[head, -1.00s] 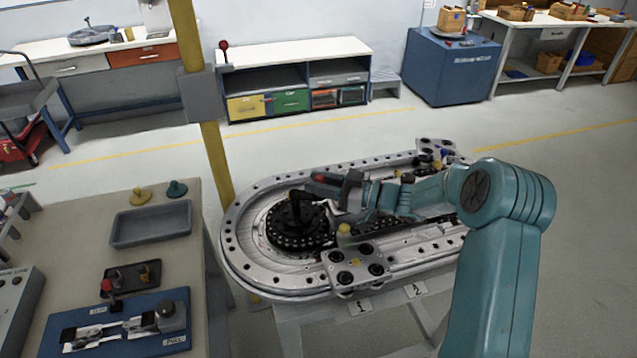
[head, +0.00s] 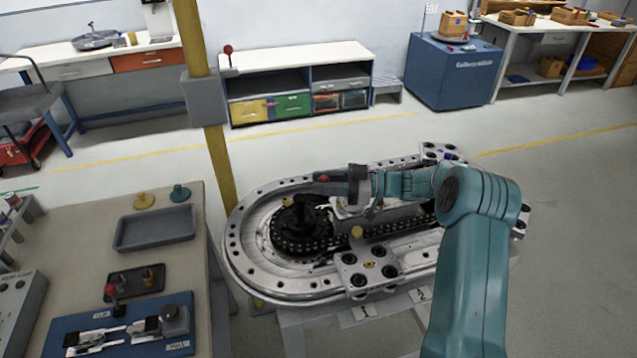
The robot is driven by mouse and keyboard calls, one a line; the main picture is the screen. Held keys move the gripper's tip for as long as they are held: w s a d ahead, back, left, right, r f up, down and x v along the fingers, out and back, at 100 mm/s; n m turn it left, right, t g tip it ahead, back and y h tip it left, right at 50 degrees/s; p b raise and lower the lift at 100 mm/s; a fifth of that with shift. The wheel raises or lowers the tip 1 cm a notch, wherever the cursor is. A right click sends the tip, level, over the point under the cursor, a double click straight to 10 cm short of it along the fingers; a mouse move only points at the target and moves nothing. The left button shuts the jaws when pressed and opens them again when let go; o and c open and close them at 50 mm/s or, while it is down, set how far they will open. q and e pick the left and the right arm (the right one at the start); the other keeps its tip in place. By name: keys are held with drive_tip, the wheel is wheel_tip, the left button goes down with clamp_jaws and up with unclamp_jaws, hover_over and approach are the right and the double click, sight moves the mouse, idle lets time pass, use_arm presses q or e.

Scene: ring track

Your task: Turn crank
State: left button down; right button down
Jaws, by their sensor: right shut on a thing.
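The oval metal ring track (head: 240,262) stands on a bench in the middle of the head view. At its left end is a dark round hub with a chain (head: 298,238), and the black crank (head: 300,212) sits on top of it. My right gripper (head: 332,181) reaches in from the right over the track, with its fingers pointing left. It is shut on the crank's handle (head: 322,178), which shows a bit of red. The fingers partly hide the handle and the crank's arm. My left gripper is not in view.
A yellow post (head: 219,175) with a grey box (head: 202,97) stands close to the track's left end. A workbench (head: 75,250) with a grey tray (head: 155,228) and a blue clamp board (head: 125,325) is at left. Open floor lies behind the track.

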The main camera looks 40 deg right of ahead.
drive_tip(key=shift+d+r, duration=0.1)
drive_tip(key=shift+r, duration=0.05)
drive_tip(key=c, duration=1.1)
unclamp_jaws()
drive_tip(key=shift+o, duration=0.9)
drive_tip(key=b+v, duration=0.3)
drive_tip(key=v, duration=1.3)
drive_tip(key=shift+d, duration=0.15)
drive_tip(key=shift+s, duration=0.15)
